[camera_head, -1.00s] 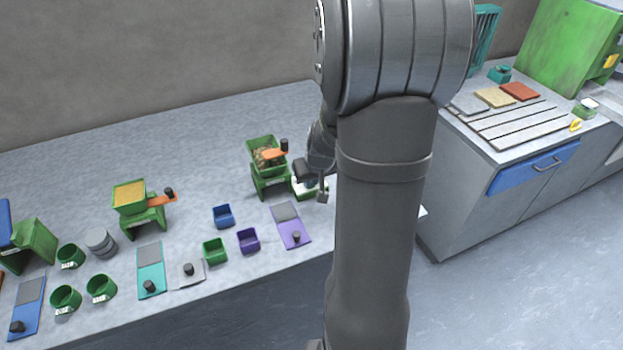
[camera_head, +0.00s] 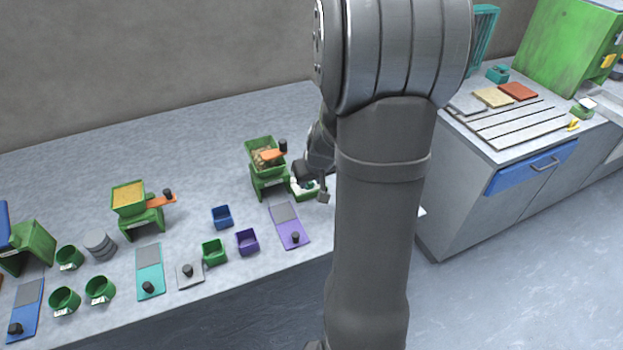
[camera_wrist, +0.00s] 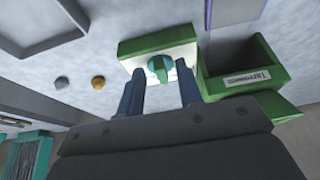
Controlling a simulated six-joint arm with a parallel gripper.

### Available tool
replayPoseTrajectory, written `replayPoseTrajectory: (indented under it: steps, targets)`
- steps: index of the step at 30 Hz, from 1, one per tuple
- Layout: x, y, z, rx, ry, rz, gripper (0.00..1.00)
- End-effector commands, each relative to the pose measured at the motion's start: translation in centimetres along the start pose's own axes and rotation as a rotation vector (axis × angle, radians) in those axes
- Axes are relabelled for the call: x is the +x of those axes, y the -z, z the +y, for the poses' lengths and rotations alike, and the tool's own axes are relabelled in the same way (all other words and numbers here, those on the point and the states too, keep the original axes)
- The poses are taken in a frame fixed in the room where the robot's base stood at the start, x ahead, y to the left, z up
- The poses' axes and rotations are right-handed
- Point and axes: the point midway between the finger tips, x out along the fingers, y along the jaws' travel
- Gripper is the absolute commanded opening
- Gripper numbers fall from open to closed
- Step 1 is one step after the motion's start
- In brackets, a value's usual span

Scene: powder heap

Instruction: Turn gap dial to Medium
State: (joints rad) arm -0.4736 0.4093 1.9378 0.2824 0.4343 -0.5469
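The gap dial is a teal-green knob (camera_wrist: 159,68) on a white-faced green block (camera_wrist: 124,48), near the middle of the wrist view. My gripper (camera_wrist: 158,75) is open, with its two blue fingers apart on either side of the knob. Whether either fingertip touches the knob cannot be told. In the head view the block (camera_head: 303,188) shows in part beside a green hopper mill (camera_head: 262,155) with an orange slide, and my arm hides much of that area. Any setting marks around the dial are too small to read.
A labelled green bin (camera_wrist: 240,70) stands close to the right of the dial in the wrist view. In the head view a purple board (camera_head: 290,228) and small bins lie nearby.

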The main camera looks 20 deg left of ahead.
Motion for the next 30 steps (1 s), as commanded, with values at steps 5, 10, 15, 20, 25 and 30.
replayPoseTrajectory:
  steps: [5,10,15,20,25,30]
  targets:
    - [-0.6,0.1,0.0,0.0,0.0,0.002,0.33]
    - [-2.7,0.1,0.0,0.001,-0.001,0.004,0.33]
    - [-5.6,0.1,0.0,0.0,-0.001,0.005,0.33]
    - [-8.4,0.1,0.0,0.0,-0.002,0.005,0.33]
    - [-11.6,0.1,0.0,0.0,-0.002,0.005,0.33]
    - [-14.5,0.1,0.0,0.0,-0.002,0.005,0.33]
